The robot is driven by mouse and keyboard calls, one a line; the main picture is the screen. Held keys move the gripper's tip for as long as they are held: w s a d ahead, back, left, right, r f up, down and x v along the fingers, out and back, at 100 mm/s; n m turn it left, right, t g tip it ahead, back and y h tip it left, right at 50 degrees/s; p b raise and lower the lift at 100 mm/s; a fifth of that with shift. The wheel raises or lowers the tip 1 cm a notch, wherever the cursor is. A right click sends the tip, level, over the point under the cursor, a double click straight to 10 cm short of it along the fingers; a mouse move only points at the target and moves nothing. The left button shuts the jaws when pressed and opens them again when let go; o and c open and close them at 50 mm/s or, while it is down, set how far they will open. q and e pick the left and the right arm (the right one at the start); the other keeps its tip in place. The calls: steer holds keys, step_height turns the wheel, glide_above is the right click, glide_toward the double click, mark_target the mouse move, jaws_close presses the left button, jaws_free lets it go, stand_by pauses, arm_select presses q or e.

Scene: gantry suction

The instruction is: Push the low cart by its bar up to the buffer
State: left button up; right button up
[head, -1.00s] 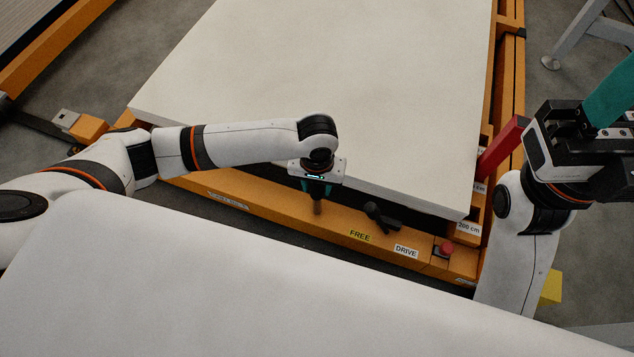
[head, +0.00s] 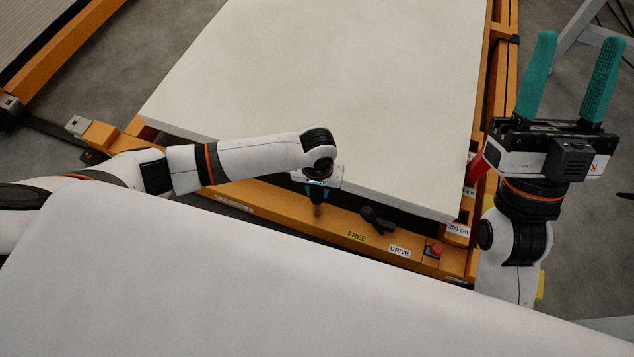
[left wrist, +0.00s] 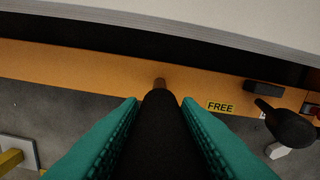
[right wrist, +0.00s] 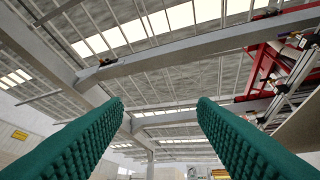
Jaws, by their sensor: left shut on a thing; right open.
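A low orange frame (head: 265,196), seemingly the cart, carries a large white slab (head: 320,90). My left gripper (head: 318,194) points down over its near beam. My right gripper (head: 577,40) is open and empty at the right, fingers pointing up the picture. I cannot make out the buffer for certain.
A black lever (head: 376,217) sits on the beam near the FREE (head: 356,237) and DRIVE (head: 400,250) labels. A red button (head: 435,249) is at the right corner. A red part (head: 475,168) is partly behind my right arm. Another orange frame (head: 60,50) stands at upper left.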

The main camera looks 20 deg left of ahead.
arm_select(q)
steer(key=p, duration=0.6)
steer(key=shift+w+a+r, duration=0.25)
steer(key=shift+r, duration=0.1)
steer(key=shift+s+a+f+p, duration=0.15)
steer(key=shift+a+f+p, duration=0.05)
steer(key=shift+p, duration=0.1)
steer(key=shift+s+a+f, duration=0.15)
steer(key=shift+s, duration=0.05)
arm_select(e)
steer(key=w+f+m+g+h, duration=0.1)
steer(key=w+f+g+h, duration=0.2)
steer(key=f+g, duration=0.3)
steer(key=shift+w+f+m+g+h, duration=0.2)
steer(key=shift+f+m+g+h, duration=0.1)
steer(key=shift+f+h, duration=0.15)
arm_select(q)
steer(key=shift+s, duration=0.1)
steer(key=o, duration=0.6)
steer(key=shift+a, duration=0.1)
steer(key=shift+o, duration=1.4)
steer(key=shift+s, duration=0.15)
arm_select(e)
steer(key=shift+s+y, duration=0.15)
steer(key=shift+y, duration=0.1)
arm_select(q)
steer(key=shift+d, duration=0.2)
